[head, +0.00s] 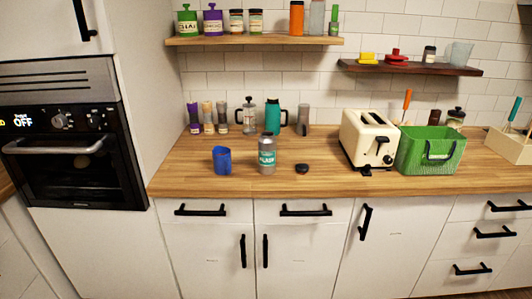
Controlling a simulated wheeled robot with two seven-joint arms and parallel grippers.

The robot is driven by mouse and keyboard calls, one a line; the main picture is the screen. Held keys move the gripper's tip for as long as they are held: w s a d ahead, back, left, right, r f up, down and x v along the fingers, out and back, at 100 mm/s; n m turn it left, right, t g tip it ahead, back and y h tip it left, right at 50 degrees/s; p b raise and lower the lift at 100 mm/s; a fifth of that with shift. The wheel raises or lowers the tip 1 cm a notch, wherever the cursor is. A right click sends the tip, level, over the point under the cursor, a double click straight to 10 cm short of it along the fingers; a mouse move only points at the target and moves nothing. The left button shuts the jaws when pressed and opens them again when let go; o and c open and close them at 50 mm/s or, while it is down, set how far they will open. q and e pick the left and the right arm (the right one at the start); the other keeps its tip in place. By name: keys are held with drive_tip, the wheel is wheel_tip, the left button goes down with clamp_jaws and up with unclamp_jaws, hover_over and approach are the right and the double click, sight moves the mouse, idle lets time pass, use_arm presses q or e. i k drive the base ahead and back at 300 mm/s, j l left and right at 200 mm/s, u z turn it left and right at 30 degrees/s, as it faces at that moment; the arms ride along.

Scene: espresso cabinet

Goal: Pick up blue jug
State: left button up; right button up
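The blue jug (222,161) stands upright on the wooden counter (200,186), left of centre and near the front edge. Its handle side is hard to make out at this size. A grey and teal flask (267,157) stands to its right with a clear gap between them. Neither of my grippers shows in the head view.
A small black lid-like object (302,168) lies right of the flask. A cream toaster (367,138) and a green basket (430,150) stand further right. Several jars and bottles line the wall behind. A wooden shelf (262,41) hangs above. The counter left of the jug is clear.

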sight(224, 164)
drive_tip(key=i+j+z, duration=0.5)
drive_tip(key=i, duration=0.25)
drive_tip(key=i+j+z, duration=0.5)
drive_tip(key=j, duration=0.45)
drive_tip(key=i, duration=0.1)
